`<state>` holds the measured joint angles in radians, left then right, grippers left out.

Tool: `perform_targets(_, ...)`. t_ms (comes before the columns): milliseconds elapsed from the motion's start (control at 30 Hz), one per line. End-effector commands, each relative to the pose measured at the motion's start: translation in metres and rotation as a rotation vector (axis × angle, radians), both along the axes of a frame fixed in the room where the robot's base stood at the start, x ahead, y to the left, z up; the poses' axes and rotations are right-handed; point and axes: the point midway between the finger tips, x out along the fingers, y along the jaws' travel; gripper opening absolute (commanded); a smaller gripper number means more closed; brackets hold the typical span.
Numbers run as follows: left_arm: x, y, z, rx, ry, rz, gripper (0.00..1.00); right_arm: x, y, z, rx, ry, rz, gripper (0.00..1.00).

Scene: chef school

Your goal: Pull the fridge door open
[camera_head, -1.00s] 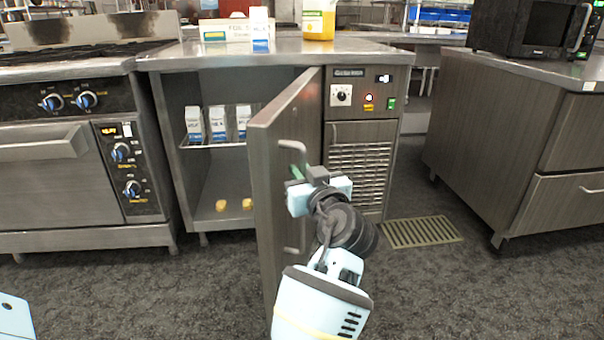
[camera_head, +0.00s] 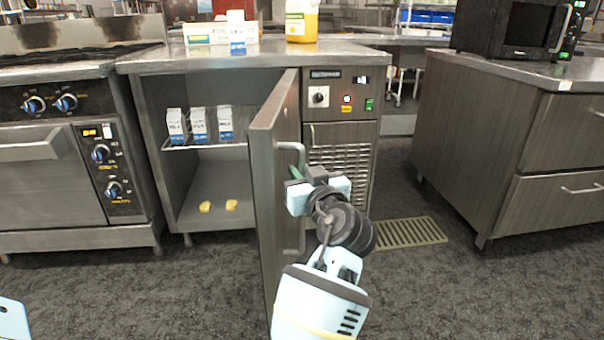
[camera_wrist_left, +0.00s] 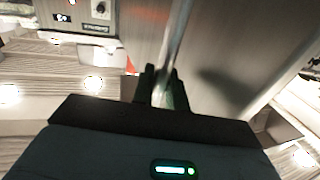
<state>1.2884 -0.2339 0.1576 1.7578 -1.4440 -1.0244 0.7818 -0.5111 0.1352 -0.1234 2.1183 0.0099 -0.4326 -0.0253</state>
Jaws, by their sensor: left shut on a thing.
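The fridge door (camera_head: 274,190) is a grey panel standing wide open, seen nearly edge-on, with the lit interior showing to its left. Its long bar handle (camera_head: 291,147) is on the face turned to the right. My left gripper (camera_head: 296,177) is shut on the handle; its fingertips are partly hidden behind the wrist. In the left wrist view the fingers (camera_wrist_left: 161,88) close around the metal handle bar (camera_wrist_left: 176,42). My right gripper is not in view.
Milk cartons (camera_head: 199,124) stand on the fridge's shelf, and yellow items (camera_head: 231,205) lie on its floor. An oven (camera_head: 50,170) stands at left, a drawer counter (camera_head: 520,150) at right. A floor grate (camera_head: 405,233) lies right of the door. The carpet in front is clear.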

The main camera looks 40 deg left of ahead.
Motion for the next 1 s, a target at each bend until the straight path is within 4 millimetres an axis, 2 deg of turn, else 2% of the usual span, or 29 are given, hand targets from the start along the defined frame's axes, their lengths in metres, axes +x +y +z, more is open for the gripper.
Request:
perform_targets(333,0.0,0.0,0.001,0.0,-0.001,-0.001,0.0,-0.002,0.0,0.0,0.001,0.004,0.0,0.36)
perform_targets(367,0.0,0.0,0.001,0.0,-0.001,-0.001,0.17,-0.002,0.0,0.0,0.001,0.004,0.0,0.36)
perform_targets(500,0.0,0.0,0.001,0.0,-0.001,-0.001,0.32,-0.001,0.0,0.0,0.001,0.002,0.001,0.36)
perform_targets(800,-0.001,-0.003,0.0,0.0,0.0,-0.001,0.32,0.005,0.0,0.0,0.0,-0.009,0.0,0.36)
perform_targets(1000,-0.012,-0.025,0.0,-0.003,-0.001,-0.003,0.32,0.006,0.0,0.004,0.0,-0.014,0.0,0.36)
